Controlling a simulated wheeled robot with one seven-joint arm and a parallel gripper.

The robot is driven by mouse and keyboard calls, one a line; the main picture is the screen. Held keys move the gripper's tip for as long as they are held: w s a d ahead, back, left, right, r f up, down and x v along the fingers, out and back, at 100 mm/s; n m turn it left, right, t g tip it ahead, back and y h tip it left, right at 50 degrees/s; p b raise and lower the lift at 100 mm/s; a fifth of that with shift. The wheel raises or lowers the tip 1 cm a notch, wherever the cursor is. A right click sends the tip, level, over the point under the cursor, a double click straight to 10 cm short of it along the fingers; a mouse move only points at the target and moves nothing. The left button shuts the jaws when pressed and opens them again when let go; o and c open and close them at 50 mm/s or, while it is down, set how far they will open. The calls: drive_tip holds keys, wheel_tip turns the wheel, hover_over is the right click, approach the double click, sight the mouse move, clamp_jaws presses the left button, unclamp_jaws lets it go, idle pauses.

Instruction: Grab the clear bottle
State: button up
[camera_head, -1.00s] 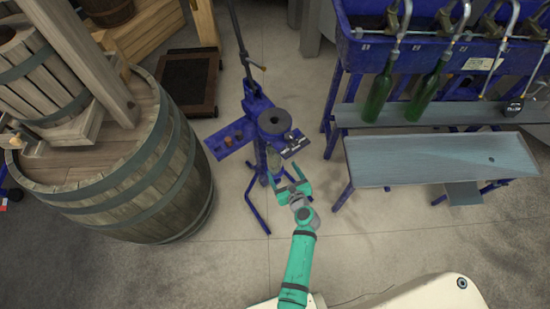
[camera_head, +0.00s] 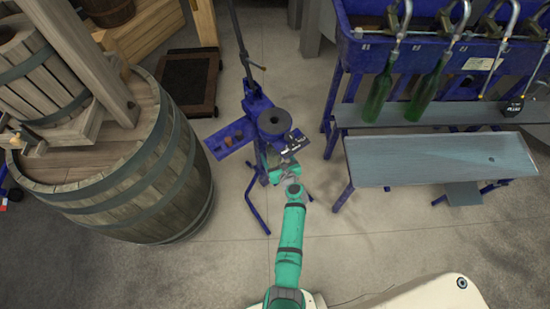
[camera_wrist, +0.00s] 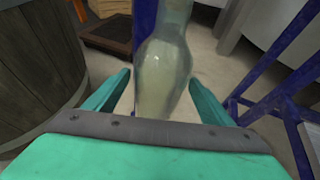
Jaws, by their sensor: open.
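The clear bottle (camera_wrist: 163,72) stands upright in the wrist view, pale and see-through, against a blue post (camera_wrist: 144,20). My gripper (camera_wrist: 160,92) is open, with one teal finger on each side of the bottle's lower body. Gaps seem to show between the fingers and the glass, so I see no firm grip. In the head view my gripper (camera_head: 281,172) is at the blue corking stand (camera_head: 262,112), just below its round dark head. There the bottle is mostly hidden by the stand and my gripper.
A large wooden barrel (camera_head: 130,190) stands close on the left. On the right, a blue bottling bench (camera_head: 440,50) holds two green bottles (camera_head: 377,98) under spouts, with a grey shelf (camera_head: 430,160) in front. Bare floor (camera_head: 390,240) lies between the stand and the bench.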

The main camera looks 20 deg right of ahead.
drive_tip(key=shift+w+f, duration=0.2)
drive_tip(key=shift+w, duration=0.2)
clamp_jaws()
drive_tip(key=shift+r, duration=0.15)
